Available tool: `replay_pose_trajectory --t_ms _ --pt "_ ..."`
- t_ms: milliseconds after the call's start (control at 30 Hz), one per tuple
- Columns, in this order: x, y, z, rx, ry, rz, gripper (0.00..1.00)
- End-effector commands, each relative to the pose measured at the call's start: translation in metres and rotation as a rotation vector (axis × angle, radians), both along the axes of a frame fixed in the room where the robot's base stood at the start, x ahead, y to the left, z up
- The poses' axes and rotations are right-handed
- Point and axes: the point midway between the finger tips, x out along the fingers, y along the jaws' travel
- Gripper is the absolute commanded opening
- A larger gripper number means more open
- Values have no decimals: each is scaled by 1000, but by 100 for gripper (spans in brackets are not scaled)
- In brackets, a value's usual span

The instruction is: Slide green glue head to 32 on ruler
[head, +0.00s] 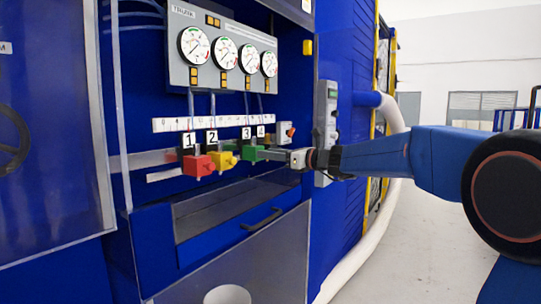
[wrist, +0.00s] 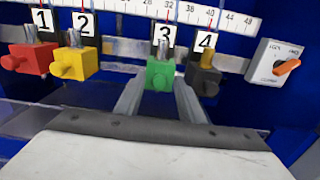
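The green glue head (wrist: 160,75) hangs under label 3 (wrist: 164,36), below the ruler (wrist: 185,12). In the wrist view its stem is between the 28 and 32 marks, nearer 32; the slanted view leaves the exact reading unclear. My gripper (wrist: 160,88) has one finger on each side of the green head, and both fingertips appear to press against it. In the head view my gripper (head: 272,155) reaches in from the right to the green head (head: 250,155).
The red head (wrist: 27,59) and yellow head (wrist: 74,64) are to the left. A black head (wrist: 203,78) under label 4 is close to my right finger. A grey switch box (wrist: 274,62) with an orange knob is farther right. A drawer handle (head: 262,219) is below.

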Motion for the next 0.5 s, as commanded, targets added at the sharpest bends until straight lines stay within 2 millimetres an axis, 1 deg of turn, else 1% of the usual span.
replay_pose_trajectory --t_ms 167,267,367,500 --pt "-1 -1 0 0 0 0 36" --pt "-5 -7 0 0 0 -1 36" --pt "-13 -19 1 1 -1 -3 36" --pt "-30 -40 1 1 -1 -4 36"
